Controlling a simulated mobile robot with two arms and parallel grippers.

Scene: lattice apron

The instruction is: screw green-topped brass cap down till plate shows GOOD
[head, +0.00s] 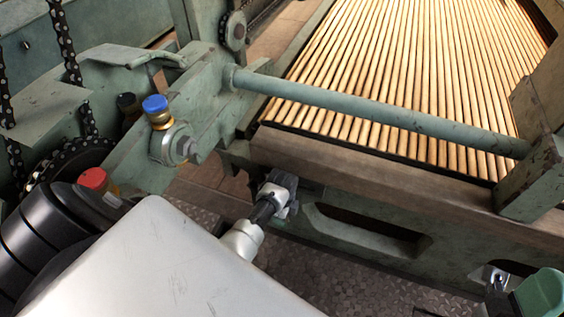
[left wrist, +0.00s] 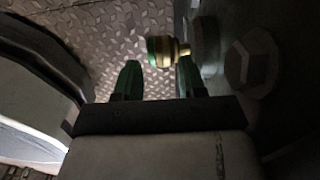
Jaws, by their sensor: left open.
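The green-topped brass cap (left wrist: 168,51) shows in the left wrist view, its green end to the left and its brass end towards a dark grey part on the right. My left gripper (left wrist: 158,70) is open, with one green fingertip on each side. The cap lies just past the tips, nearer the right one; I cannot tell whether they touch. I cannot make out the green top or my left gripper's fingers in the head view. No plate with readable words shows. My right gripper is not in view.
A blue-topped brass cap (head: 157,111) and a red-topped cap (head: 96,181) sit on the green machine frame (head: 130,155). Chains (head: 66,45) hang at the left. A green bar (head: 380,112) crosses before the wooden slats (head: 400,65). Patterned metal floor (head: 330,270) lies below.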

